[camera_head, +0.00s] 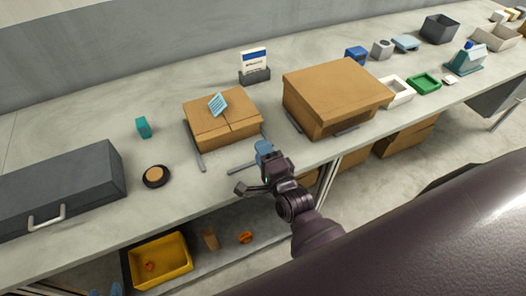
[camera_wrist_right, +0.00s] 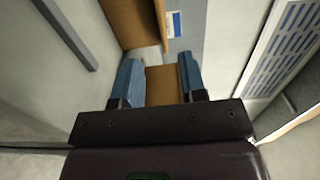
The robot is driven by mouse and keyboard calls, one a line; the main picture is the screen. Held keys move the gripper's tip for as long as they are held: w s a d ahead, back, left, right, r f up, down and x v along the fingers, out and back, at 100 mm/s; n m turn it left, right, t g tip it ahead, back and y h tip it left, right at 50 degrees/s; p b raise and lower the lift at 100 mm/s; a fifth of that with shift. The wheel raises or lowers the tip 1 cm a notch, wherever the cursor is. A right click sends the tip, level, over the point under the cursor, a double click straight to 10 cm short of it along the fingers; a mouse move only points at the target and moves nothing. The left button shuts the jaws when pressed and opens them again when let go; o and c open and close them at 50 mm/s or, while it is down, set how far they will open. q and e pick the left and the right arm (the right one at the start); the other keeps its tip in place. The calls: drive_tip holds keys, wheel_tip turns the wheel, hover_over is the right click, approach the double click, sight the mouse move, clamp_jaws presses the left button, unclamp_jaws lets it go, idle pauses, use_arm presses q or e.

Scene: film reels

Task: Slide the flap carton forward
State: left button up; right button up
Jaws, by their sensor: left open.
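The flap carton (camera_head: 208,132) is the smaller brown box with a top seam, on the counter in the head view. A light-blue striped card (camera_head: 217,104) stands tilted on its top. Dark strips lie on the counter on both sides of it.
A larger brown box (camera_head: 335,90) stands to the carton's right. A sign in a dark holder (camera_head: 254,76) stands behind it. A teal block (camera_head: 143,127), a round dark disc (camera_head: 156,176) and a dark case (camera_head: 60,190) are left. The counter between them is bare.

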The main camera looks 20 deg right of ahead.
sight(247, 125)
drive_tip(key=shift+w, duration=0.15)
drive_tip(key=w, duration=1)
drive_tip(key=shift+w+a, duration=0.2)
drive_tip(key=shift+w, duration=0.1)
clamp_jaws()
idle(0.3)
